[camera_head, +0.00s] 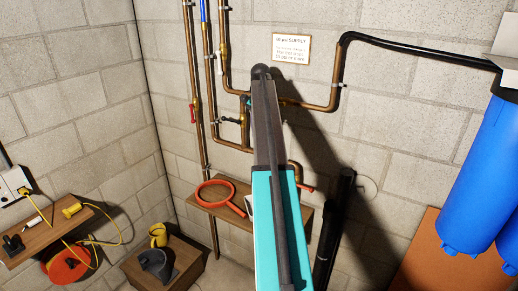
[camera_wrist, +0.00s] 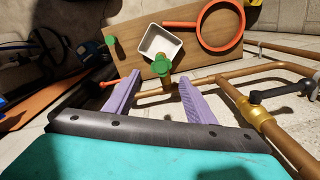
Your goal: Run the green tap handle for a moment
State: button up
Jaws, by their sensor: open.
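The green tap handle (camera_wrist: 163,66) sits on a brass tap on a copper pipe in the wrist view. My gripper (camera_wrist: 160,78) is open, with one purple finger on each side of the tap in that picture. The handle shows between the fingertips; I cannot tell whether either finger touches it. In the head view my arm covers the tap and most of the gripper.
A white square container (camera_wrist: 151,42) and an orange ring tool (camera_wrist: 199,32) are by the wooden shelf (camera_wrist: 130,50). A black lever valve (camera_wrist: 285,93) is on the right pipe. A red lever (camera_wrist: 109,82) is left of the fingers. Blue filter housings (camera_head: 478,170) hang at right.

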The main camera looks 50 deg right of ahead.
notch_tip(320, 180, down, 8)
jog(key=b, duration=0.3)
jog(key=shift+f+b, duration=0.2)
jog(key=shift+b, duration=0.15)
jog(key=c, duration=0.7)
jog(key=shift+o, duration=0.2)
